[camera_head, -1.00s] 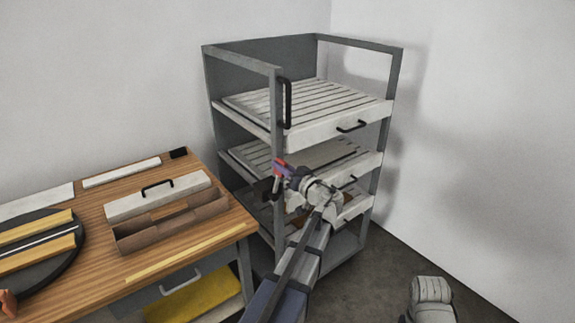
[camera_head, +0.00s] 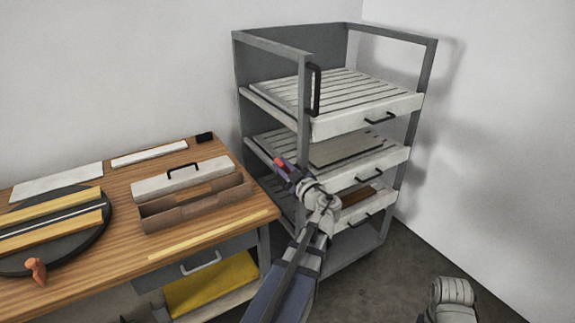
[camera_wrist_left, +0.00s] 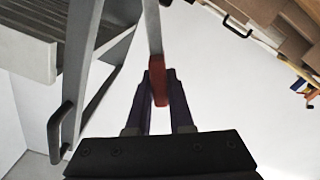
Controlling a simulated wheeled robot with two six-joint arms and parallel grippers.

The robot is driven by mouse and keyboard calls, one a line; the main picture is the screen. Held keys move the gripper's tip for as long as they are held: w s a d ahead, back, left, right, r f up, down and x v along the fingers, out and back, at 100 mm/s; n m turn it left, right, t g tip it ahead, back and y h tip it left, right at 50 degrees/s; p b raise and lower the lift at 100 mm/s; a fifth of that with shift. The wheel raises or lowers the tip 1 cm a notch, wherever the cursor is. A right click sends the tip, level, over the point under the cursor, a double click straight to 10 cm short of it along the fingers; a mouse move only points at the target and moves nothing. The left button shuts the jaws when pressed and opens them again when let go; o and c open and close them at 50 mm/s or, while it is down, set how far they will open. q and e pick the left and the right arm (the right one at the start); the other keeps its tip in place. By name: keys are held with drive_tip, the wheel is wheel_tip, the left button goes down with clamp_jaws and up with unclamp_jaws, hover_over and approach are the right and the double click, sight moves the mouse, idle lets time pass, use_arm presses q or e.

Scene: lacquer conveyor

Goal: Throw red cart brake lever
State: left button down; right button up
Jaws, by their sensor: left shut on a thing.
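The brake lever has a red grip (camera_wrist_left: 158,82), which sits between the two dark fingers of my left gripper (camera_wrist_left: 160,90) in the left wrist view. A pale bar runs up from the grip. In the head view the left gripper (camera_head: 285,170) is shut on the lever, beside the front left post of the grey cart (camera_head: 304,110). A bit of red (camera_head: 280,162) shows at the fingertips; the lever's pivot is hard to make out. The right gripper is not in view.
The cart holds slatted shelves (camera_head: 370,122) with black handles. A wooden workbench (camera_head: 120,225) stands to its left, bearing a toolbox (camera_head: 195,207) and a dark round turntable (camera_head: 95,238). Open floor (camera_head: 415,255) lies to the right.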

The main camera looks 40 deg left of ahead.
use_arm(q)
drive_tip(key=shift+s+a+f+n, duration=0.1)
drive_tip(key=shift+s+f+n, duration=0.2)
drive_tip(key=shift+n, duration=0.2)
drive_tip(key=shift+s, duration=0.1)
drive_tip(key=c, duration=0.8)
unclamp_jaws()
drive_tip(key=v, duration=0.7)
drive_tip(key=shift+d, duration=0.3)
drive_tip(key=shift+s, duration=0.1)
